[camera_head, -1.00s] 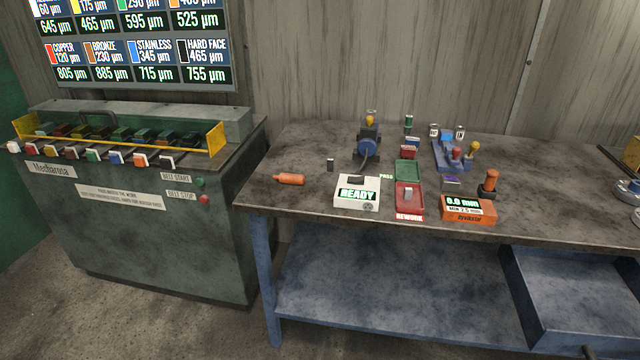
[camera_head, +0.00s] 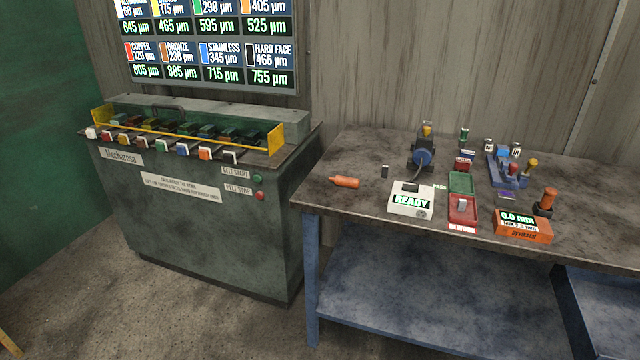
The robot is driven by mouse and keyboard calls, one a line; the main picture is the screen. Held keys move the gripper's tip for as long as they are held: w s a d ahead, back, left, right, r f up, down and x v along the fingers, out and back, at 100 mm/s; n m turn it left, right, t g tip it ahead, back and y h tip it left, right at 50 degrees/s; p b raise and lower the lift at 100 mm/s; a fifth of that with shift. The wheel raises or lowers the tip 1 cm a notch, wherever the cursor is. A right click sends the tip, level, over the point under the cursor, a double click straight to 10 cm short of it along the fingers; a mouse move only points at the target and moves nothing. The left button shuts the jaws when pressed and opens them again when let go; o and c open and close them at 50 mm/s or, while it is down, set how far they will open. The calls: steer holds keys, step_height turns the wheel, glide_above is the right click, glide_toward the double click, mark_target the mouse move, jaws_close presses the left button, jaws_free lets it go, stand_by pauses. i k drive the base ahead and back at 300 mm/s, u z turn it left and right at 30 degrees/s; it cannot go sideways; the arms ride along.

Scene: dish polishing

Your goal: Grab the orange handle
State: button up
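An orange handle (camera_head: 345,182) lies on its side near the left front edge of the workbench top (camera_head: 345,151). It has a thick orange body with a narrower tip at its left end. A second orange grip (camera_head: 548,196) stands upright on a dark base, behind the orange gauge box (camera_head: 522,225) at the right. My gripper is not in view.
A white READY box (camera_head: 410,203), a green tray (camera_head: 461,183) and a red REWORK tray (camera_head: 463,214) stand right of the handle. A small dark block (camera_head: 385,171) is close behind it. A green machine (camera_head: 200,215) stands left of the bench. Floor shows in front.

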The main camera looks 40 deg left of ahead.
mark_target(339, 180)
steer(key=z, duration=1.4)
steer(key=k, duration=0.1)
steer(key=u, duration=2.9)
steer(key=k, duration=0.95)
steer(key=z, duration=0.15)
steer(key=i, duration=0.7)
